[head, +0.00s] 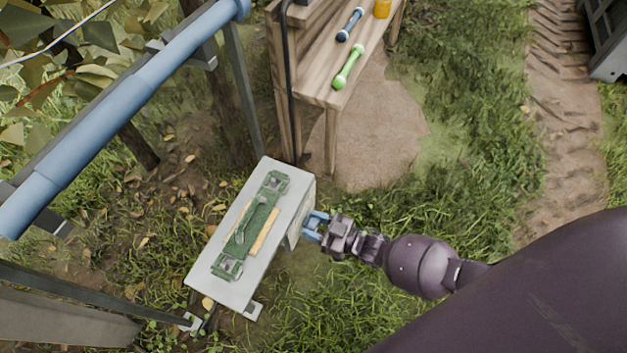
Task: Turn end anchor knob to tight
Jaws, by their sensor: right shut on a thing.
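A pale grey box (222,285) stands on the ground left of centre, with a green tray (228,266) on its top. My right gripper (310,226), with blue fingers, is at the box's right side, beside a small grey plate (294,234). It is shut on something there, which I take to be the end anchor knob. The fingers hide the knob, so its shape and turn position cannot be seen. My left gripper is not in view.
A blue pipe (120,95) with grey posts crosses the left. Grass lies right of the box.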

